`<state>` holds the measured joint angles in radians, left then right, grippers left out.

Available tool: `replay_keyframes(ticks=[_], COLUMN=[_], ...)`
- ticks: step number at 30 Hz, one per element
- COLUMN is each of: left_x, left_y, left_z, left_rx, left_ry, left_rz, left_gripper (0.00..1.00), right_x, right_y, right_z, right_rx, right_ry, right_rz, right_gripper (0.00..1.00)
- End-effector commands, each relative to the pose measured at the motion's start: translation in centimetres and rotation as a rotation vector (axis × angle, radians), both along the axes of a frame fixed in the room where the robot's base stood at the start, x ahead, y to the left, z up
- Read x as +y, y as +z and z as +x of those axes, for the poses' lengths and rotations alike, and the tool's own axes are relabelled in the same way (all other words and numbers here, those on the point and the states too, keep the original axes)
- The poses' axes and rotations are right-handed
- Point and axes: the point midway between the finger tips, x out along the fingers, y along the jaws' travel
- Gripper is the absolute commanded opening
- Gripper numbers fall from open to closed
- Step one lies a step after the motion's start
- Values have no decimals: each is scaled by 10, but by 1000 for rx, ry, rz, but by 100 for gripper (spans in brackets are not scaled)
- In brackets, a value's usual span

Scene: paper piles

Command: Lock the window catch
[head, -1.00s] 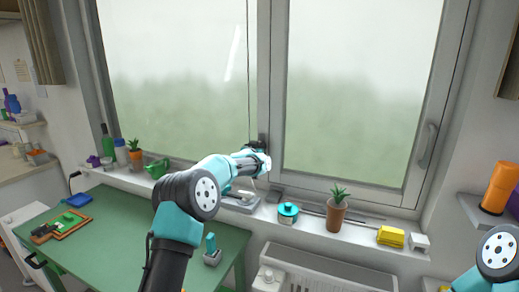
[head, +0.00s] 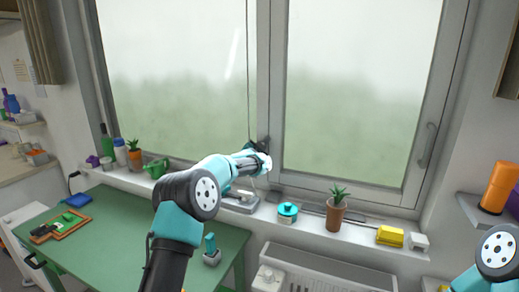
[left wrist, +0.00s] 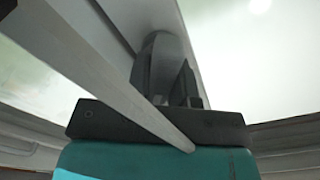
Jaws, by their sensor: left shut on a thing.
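The window catch (left wrist: 166,45) shows in the left wrist view as a grey rounded piece at the window's middle post, largely hidden by my fingers. In the head view it is hidden behind my left gripper (head: 258,148), which reaches the lower part of the post. The left gripper's dark fingers (left wrist: 168,82) are shut on the catch. A long pale bar (left wrist: 95,75) crosses the wrist view in front of the gripper; I cannot tell what it belongs to. The window (head: 360,100) looks closed. Only part of my right arm shows, at the lower right; its gripper is out of view.
The sill holds a teal pot (head: 288,212), a potted plant (head: 336,214), a yellow block (head: 390,236) and a green watering can (head: 157,168). A green table (head: 120,245) stands at the left. A radiator (head: 325,272) is below the sill.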

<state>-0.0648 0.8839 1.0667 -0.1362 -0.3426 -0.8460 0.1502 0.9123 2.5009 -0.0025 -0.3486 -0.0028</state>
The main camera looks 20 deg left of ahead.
Motion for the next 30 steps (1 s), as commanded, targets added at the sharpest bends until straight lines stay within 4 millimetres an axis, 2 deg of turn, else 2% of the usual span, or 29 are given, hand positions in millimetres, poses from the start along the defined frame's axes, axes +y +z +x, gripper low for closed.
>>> replay_keyframes(ticks=[21, 30], left_x=[-3, -3], left_y=[-3, -5], left_z=[0, 0], left_rx=[-80, -102], left_ry=[-1, 0], left_rz=[669, 865], left_gripper=[0, 0], right_x=[0, 0], right_y=[0, 0], right_z=[0, 0], right_rx=[0, 0], right_ry=[0, 0], right_rz=[0, 0], right_gripper=[48, 48])
